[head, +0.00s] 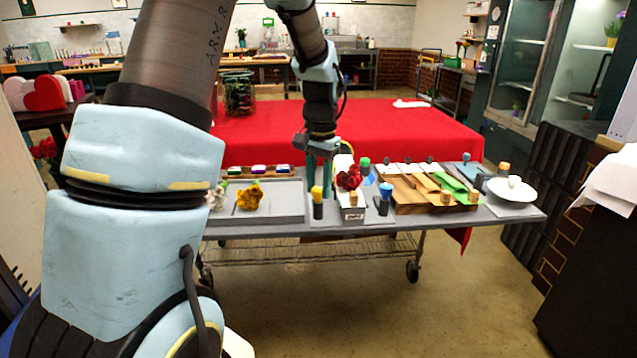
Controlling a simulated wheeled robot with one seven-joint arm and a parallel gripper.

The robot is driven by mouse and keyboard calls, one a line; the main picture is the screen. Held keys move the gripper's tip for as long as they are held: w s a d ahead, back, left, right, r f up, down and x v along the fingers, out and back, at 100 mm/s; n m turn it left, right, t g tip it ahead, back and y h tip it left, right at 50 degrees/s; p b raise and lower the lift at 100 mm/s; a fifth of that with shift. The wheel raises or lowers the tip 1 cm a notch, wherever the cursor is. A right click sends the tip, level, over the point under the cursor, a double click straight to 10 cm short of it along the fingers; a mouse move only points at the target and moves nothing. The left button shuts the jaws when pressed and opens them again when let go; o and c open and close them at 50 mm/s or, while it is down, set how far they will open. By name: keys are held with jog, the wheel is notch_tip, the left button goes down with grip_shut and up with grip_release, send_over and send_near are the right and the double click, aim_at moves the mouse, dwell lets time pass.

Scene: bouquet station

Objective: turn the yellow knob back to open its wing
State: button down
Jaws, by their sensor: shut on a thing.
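The yellow knob (317,193) tops a dark upright post near the front edge of the grey table, left of centre. My gripper (318,180) points straight down over it, its greenish fingers on either side, shut on the knob. The wing that belongs to the yellow knob cannot be made out at this size.
The grey table (270,228) holds a tray (285,203) and a yellow flower (250,196) on the left. Wooden boards (410,192) and a white bowl (512,188) lie to the right. A red-covered table (420,125) stands behind. The floor in front is clear.

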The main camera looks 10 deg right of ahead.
aim_at(320, 188)
jog(key=n+p, duration=0.1)
jog(key=n, duration=0.2)
jog(key=shift+r+n, duration=0.1)
jog(key=shift+n, duration=0.3)
jog(key=n+p, duration=0.1)
jog(key=n, duration=0.2)
jog(key=shift+n, duration=0.3)
jog(key=n+p, duration=0.2)
jog(key=n, duration=0.3)
jog(key=shift+w+n, duration=0.1)
jog(key=shift+n, duration=0.2)
jog(key=c, duration=0.5)
grip_release()
notch_tip(320, 188, up, 11)
jog(key=b, duration=0.1)
jog(key=shift+d+b, duration=0.2)
jog(key=shift+b, duration=0.15)
